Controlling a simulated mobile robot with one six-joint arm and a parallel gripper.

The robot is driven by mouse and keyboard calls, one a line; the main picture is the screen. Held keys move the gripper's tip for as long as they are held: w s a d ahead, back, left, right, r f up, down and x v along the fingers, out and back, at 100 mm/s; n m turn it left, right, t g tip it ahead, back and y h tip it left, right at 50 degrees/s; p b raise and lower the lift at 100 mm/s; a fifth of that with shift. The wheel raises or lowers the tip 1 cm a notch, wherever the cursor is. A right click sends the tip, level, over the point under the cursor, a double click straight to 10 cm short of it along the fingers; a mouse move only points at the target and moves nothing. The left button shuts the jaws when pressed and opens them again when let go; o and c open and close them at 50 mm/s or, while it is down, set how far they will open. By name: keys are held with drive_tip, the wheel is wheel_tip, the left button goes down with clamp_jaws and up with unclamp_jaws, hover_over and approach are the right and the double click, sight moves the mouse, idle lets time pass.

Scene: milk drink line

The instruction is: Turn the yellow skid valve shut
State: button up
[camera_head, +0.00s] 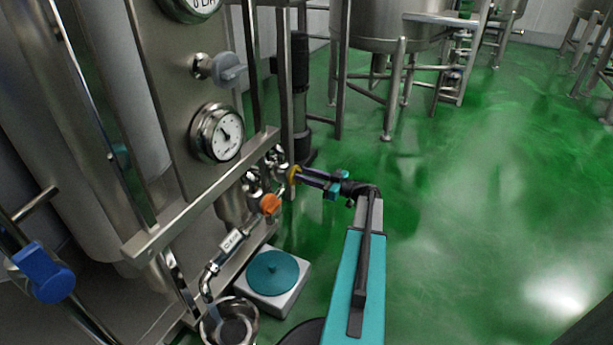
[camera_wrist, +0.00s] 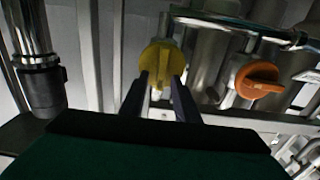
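The yellow valve (camera_head: 293,174) is on the pipework at the right end of the skid's steel rail. In the wrist view its round yellow handle (camera_wrist: 161,60) has a raised grip running nearly upright. My gripper (camera_head: 310,178) reaches it from the right. In the wrist view the two dark fingers of my gripper (camera_wrist: 162,84) stand one on each side of the handle's lower part, spread apart, with the raised grip between their tips. A narrow gap seems to show beside the grip; contact is hard to tell.
An orange valve (camera_head: 270,204) sits close by, right of the yellow one in the wrist view (camera_wrist: 259,80). A blue valve (camera_head: 42,272) is at far left. A gauge (camera_head: 218,133), grey valve (camera_head: 229,69) and steel rail (camera_head: 205,195) stand near. Green floor (camera_head: 470,220) is clear at right.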

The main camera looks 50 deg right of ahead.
clamp_jaws()
drive_tip(key=shift+d, duration=0.1)
drive_tip(key=shift+m, duration=0.3)
drive_tip(key=shift+w+d+f+m+p, duration=0.1)
drive_tip(key=shift+d+f+m+p, duration=0.2)
drive_tip(key=shift+m+p, duration=2.25)
drive_tip(key=shift+d+f+m+p, duration=0.25)
drive_tip(key=shift+m+p, duration=1.35)
drive_tip(key=shift+m, duration=1.7)
drive_tip(key=shift+w+d+f+m+p, duration=0.1)
drive_tip(key=shift+d+f+m+p, duration=0.2)
drive_tip(key=shift+m+p, duration=2.25)
drive_tip(key=shift+m+b, duration=0.4)
drive_tip(key=shift+b, duration=0.05)
